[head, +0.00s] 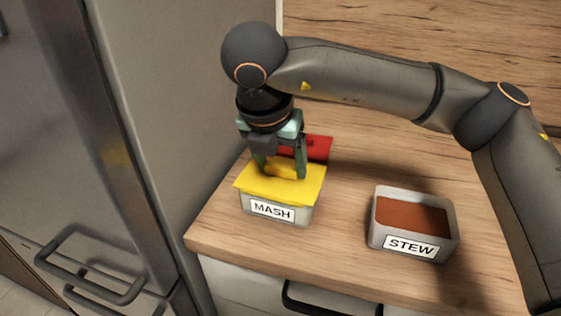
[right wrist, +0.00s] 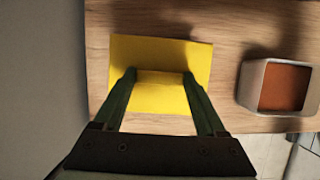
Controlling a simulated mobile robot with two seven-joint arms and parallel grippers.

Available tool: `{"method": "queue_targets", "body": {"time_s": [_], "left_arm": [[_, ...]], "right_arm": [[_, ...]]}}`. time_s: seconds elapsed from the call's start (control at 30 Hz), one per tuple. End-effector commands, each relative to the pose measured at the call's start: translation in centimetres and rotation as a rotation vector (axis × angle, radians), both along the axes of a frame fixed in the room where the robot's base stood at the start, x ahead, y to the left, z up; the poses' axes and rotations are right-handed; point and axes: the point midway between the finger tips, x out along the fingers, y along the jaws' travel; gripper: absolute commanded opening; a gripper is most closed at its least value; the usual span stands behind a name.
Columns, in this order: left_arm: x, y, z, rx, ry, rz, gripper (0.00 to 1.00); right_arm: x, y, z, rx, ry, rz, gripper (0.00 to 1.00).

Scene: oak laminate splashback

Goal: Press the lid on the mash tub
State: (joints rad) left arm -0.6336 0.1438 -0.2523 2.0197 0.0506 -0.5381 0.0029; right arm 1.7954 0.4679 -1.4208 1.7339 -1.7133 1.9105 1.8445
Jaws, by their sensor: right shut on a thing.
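The mash tub (head: 290,217) is a light grey box with a MASH label, near the front left of the wooden counter. A yellow lid (head: 303,193) lies over its top; it looks slightly askew, and I cannot tell whether it is fully seated. My right gripper (head: 281,170) is above the tub, shut on the yellow lid's raised grip. In the right wrist view the yellow lid (right wrist: 158,99) sits between the two fingers and hides the tub below it. My left gripper is not in view.
A grey stew tub (head: 377,235), open with brown contents, stands to the right. A red lid (head: 320,148) lies behind the mash tub. A tall grey panel (head: 160,90) borders the counter (head: 345,215) at the left. Bare wood lies between the tubs.

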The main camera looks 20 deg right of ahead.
Motion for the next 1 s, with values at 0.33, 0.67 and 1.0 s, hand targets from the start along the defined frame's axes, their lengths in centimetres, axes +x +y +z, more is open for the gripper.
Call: {"method": "queue_targets", "body": {"time_s": [0.33,0.67,1.0], "left_arm": [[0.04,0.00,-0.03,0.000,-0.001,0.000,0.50],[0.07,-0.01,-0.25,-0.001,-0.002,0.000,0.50],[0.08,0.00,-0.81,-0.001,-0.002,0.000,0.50]], "right_arm": [[0.00,0.00,0.00,0.000,0.000,0.000,0.21],[0.00,0.00,-0.12,0.000,0.000,0.000,0.21],[-0.02,-0.01,-0.19,-0.001,0.000,0.000,0.21]]}}
